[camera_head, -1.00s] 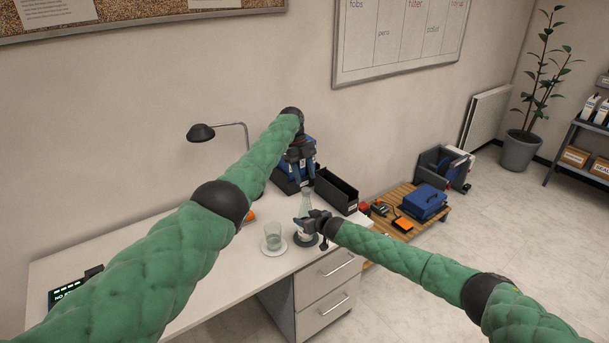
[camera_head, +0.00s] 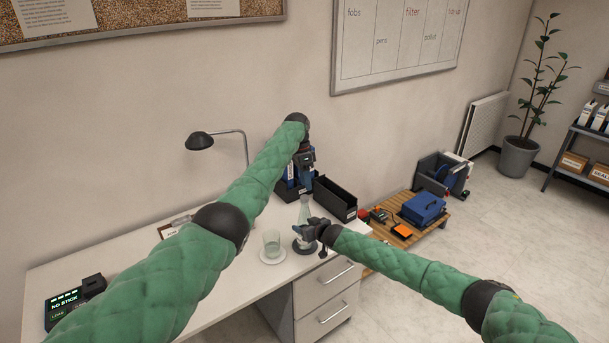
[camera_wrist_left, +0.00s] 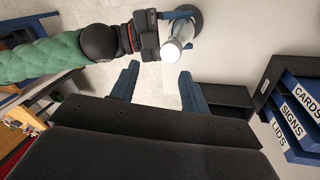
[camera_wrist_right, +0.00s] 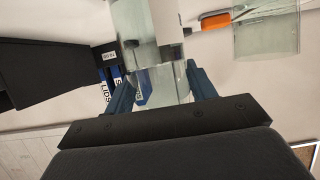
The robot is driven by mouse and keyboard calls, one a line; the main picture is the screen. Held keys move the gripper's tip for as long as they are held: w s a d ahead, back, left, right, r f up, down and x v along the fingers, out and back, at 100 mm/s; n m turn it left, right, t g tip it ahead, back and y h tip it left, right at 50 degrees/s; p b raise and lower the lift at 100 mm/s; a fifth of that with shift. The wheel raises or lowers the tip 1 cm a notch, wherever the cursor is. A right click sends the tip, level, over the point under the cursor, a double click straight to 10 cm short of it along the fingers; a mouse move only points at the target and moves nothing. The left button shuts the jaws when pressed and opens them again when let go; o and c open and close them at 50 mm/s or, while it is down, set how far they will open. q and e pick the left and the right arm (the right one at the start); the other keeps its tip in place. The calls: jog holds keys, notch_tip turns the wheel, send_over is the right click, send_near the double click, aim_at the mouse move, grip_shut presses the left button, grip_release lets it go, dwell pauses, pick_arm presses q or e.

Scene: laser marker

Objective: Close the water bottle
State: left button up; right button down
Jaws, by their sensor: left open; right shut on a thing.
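The clear water bottle (camera_head: 304,208) stands near the desk's front edge, on a dark round coaster (camera_head: 303,248). My right gripper (camera_head: 310,234) is shut on its body; in the right wrist view the bottle (camera_wrist_right: 150,30) sits between the fingers. My left gripper (camera_head: 307,163) is open and empty, higher up and behind the bottle. In the left wrist view the bottle's pale round top (camera_wrist_left: 172,51) shows just beyond the open fingers (camera_wrist_left: 160,75).
A black open bin (camera_head: 335,200) and labelled blue bins (camera_wrist_left: 300,115) are behind. A desk lamp (camera_head: 200,141) stands at the back. The front left of the desk holds a display box (camera_head: 63,308).

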aim_at(305, 196)
pick_arm(q)
jog(key=n, duration=0.7)
jog(key=shift+r+t, duration=0.15)
jog(key=shift+t, duration=0.15)
jog(key=n, duration=0.4)
jog(key=shift+d+r+y, duration=0.1)
jog(key=shift+r+y, duration=0.05)
jog(key=shift+y, duration=0.25)
jog(key=n, duration=0.4)
jog(key=shift+r+t, duration=0.2)
jog(key=shift+t, duration=0.1)
jog(key=n, duration=0.7)
jog(key=shift+s+r+n+t+y, duration=0.1)
jog(key=shift+r+n+t+y, duration=0.2)
jog(key=shift+r, duration=0.05)
jog(key=n, duration=0.4)
jog(key=shift+r, duration=0.2)
jog(key=n, duration=0.4)
jog(key=shift+s+a+r+t, duration=0.1)
jog(key=shift+a+r+t, duration=0.15)
jog(key=shift+t, duration=0.05)
jog(key=shift+f, duration=0.1)
jog(key=shift+f, duration=3.95)
